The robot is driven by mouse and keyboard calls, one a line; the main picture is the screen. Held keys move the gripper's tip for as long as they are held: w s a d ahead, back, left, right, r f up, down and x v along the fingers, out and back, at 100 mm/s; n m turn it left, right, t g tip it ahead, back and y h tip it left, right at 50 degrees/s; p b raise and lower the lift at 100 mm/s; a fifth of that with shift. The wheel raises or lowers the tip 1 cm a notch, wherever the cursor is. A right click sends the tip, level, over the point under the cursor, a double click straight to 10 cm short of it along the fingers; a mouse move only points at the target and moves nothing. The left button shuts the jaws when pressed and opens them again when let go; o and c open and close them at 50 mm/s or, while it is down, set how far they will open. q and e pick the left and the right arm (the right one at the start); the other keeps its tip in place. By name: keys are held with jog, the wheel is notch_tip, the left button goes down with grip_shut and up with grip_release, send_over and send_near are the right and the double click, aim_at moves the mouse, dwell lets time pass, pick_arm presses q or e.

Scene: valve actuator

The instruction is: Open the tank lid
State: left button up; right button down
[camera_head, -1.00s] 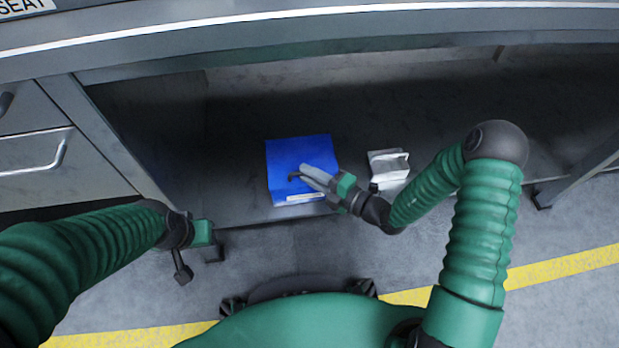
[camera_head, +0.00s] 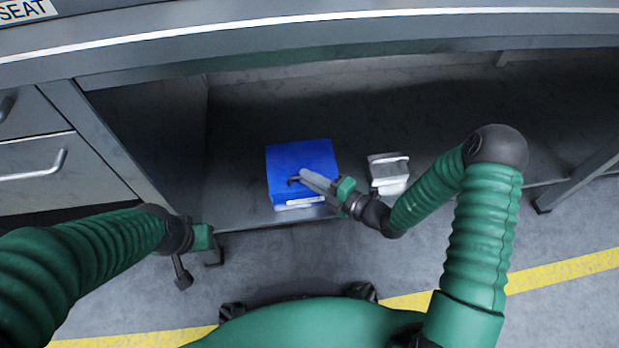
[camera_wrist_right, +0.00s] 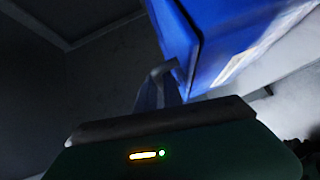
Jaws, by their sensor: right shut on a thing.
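A blue box (camera_head: 290,158) stands on the shelf under the bench, with a pale label on its front edge. I take it as the tank with its lid, though the seam between them is not clear. My right gripper (camera_head: 304,178) lies over the top of the box, shut on a small dark hooked handle (camera_head: 293,181). In the right wrist view the blue box (camera_wrist_right: 215,40) fills the upper right, and a grey finger touches or nearly touches its edge. My left gripper (camera_head: 182,276) hangs at the left, away from the box; its jaw opening is not clear.
A white and grey box (camera_head: 389,172) stands just right of the blue box, close to my right forearm. A drawer unit (camera_head: 35,170) bounds the left, and a bench leg (camera_head: 580,175) the right. The bench top (camera_head: 330,30) overhangs the shelf.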

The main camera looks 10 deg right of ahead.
jog(key=shift+s+f, duration=0.1)
jog(key=shift+s, duration=0.05)
dwell(0.8)
jog(key=shift+r+g+p, duration=0.3)
jog(key=shift+r+p, duration=0.2)
jog(key=shift+p, duration=0.8)
jog(key=w+r+m+g+h+p, duration=0.1)
jog(key=w+r+p, duration=0.4)
jog(key=p, duration=1.3)
jog(key=shift+w+r+m+g+h, duration=0.25)
jog(key=shift+r+m+g, duration=0.4)
jog(key=shift+r, duration=0.75)
jog(key=shift+s, duration=0.1)
